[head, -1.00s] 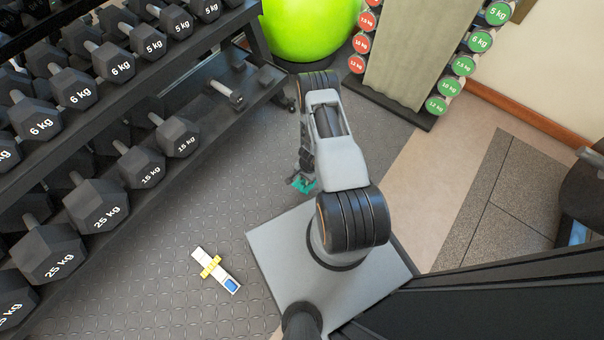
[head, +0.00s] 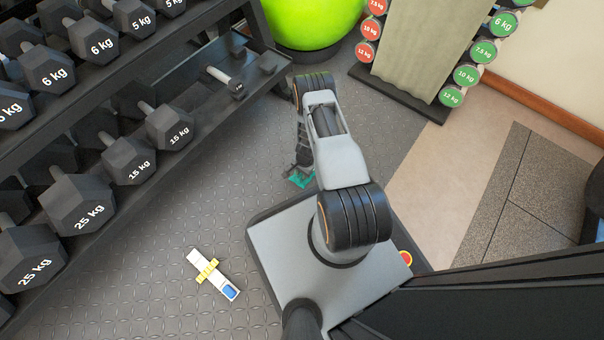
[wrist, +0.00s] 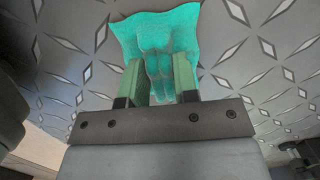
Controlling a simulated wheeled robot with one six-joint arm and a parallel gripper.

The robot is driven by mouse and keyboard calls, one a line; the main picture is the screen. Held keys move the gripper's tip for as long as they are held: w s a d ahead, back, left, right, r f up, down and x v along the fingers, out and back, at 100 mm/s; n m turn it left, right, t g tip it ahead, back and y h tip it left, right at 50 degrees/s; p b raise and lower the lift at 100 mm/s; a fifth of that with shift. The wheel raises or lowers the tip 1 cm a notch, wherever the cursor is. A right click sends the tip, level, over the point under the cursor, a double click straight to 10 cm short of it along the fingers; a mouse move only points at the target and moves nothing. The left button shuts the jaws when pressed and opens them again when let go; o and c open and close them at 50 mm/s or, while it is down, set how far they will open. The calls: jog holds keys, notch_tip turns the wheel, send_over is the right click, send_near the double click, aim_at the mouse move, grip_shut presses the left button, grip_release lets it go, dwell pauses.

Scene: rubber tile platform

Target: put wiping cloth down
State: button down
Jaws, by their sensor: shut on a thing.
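The wiping cloth (wrist: 160,32) is teal and bunched between the two fingers of my gripper (wrist: 156,82) in the wrist view. Its far end spreads out beyond the fingertips, over the patterned floor. In the head view a small teal part of the cloth (head: 299,179) shows low beside my arm. My gripper (head: 303,172) is mostly hidden there by the arm. The gripper is shut on the cloth. I cannot tell whether the cloth touches the floor.
A dumbbell rack (head: 100,190) stands on the left. A white and yellow item with a blue end (head: 213,274) lies on the floor. A green ball (head: 312,20) and another rack (head: 410,50) stand at the back. Patterned floor (head: 150,275) is clear between.

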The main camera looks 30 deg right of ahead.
jog(key=shift+r, duration=0.1)
jog(key=c, duration=0.9)
grip_release()
jog(key=shift+f, duration=0.2)
jog(key=w+a+r+n+t+p, duration=0.1)
jog(key=w+r+n+p, duration=0.1)
jog(key=r, duration=1.2)
jog(key=w+a+r+n+p, duration=0.1)
jog(key=w+r+n+p, duration=0.15)
jog(key=r, duration=1.15)
jog(key=w+a+r+n+t+p, duration=0.1)
jog(key=a+r+n, duration=0.1)
jog(key=r, duration=1.2)
jog(key=s+a+r+n, duration=0.1)
jog(key=s+r+n, duration=0.1)
jog(key=s+r, duration=0.3)
jog(key=s+a+r+n+t+h, duration=0.1)
jog(key=s+r+n, duration=0.1)
jog(key=s+r, duration=0.3)
jog(key=s+a+r+n, duration=0.1)
jog(key=s+r+n, duration=0.1)
jog(key=s+r, duration=0.3)
jog(key=shift+s+a+r+n+h, duration=0.1)
jog(key=shift+a+r+n+h, duration=0.1)
jog(key=shift+r, duration=0.4)
jog(key=shift+a+r+n+h, duration=0.1)
jog(key=shift+a+r+n, duration=0.05)
jog(key=shift+r, duration=0.45)
